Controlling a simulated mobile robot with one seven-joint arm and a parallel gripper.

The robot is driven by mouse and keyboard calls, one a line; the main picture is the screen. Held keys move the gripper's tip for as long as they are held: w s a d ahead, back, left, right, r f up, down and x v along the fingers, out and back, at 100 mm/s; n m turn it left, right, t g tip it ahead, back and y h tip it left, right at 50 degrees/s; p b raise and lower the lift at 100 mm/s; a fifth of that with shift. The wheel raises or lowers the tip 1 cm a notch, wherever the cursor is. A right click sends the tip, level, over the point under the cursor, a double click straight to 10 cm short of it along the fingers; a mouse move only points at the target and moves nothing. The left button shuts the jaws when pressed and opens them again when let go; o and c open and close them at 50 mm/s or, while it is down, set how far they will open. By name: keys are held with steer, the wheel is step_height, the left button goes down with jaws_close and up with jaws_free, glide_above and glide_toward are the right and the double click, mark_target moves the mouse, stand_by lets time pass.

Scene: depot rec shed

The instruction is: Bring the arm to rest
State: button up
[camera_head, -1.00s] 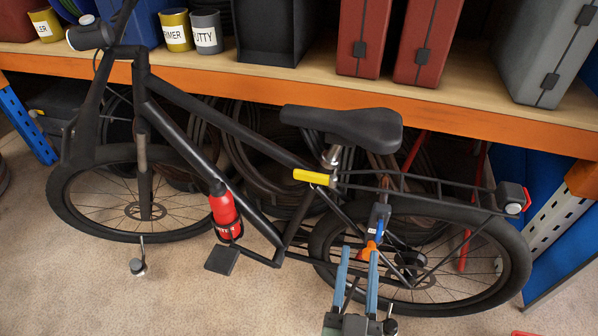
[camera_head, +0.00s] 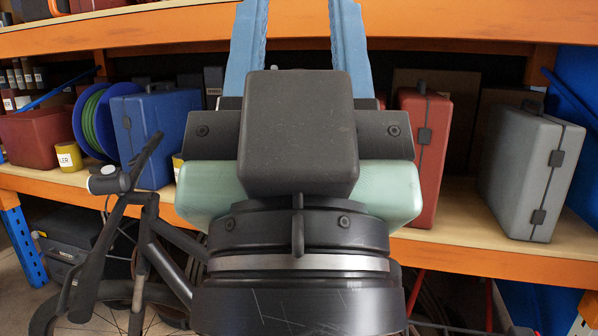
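My gripper (camera_head: 299,20) is raised close in front of the camera, its two blue fingers pointing up. The fingers stand well apart with only the shelving visible between them, and their tips run out of the top of the picture. Nothing shows between the visible finger parts. The gripper's dark body and my wrist fill the middle of the view and hide much of the bicycle (camera_head: 173,283). The bicycle's handlebar and front frame show at the lower left; its saddle and most of its rear are hidden or out of view.
An orange-edged shelf (camera_head: 500,262) runs behind the gripper. On it stand a blue case (camera_head: 155,130), a red case (camera_head: 424,150), a grey case (camera_head: 530,172), a green-wound blue reel (camera_head: 98,122) and a yellow can (camera_head: 68,157). Another shelf board (camera_head: 440,22) crosses above.

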step_height(320, 180, up, 21)
steer(key=p, duration=1.9)
steer(key=shift+p, duration=0.3)
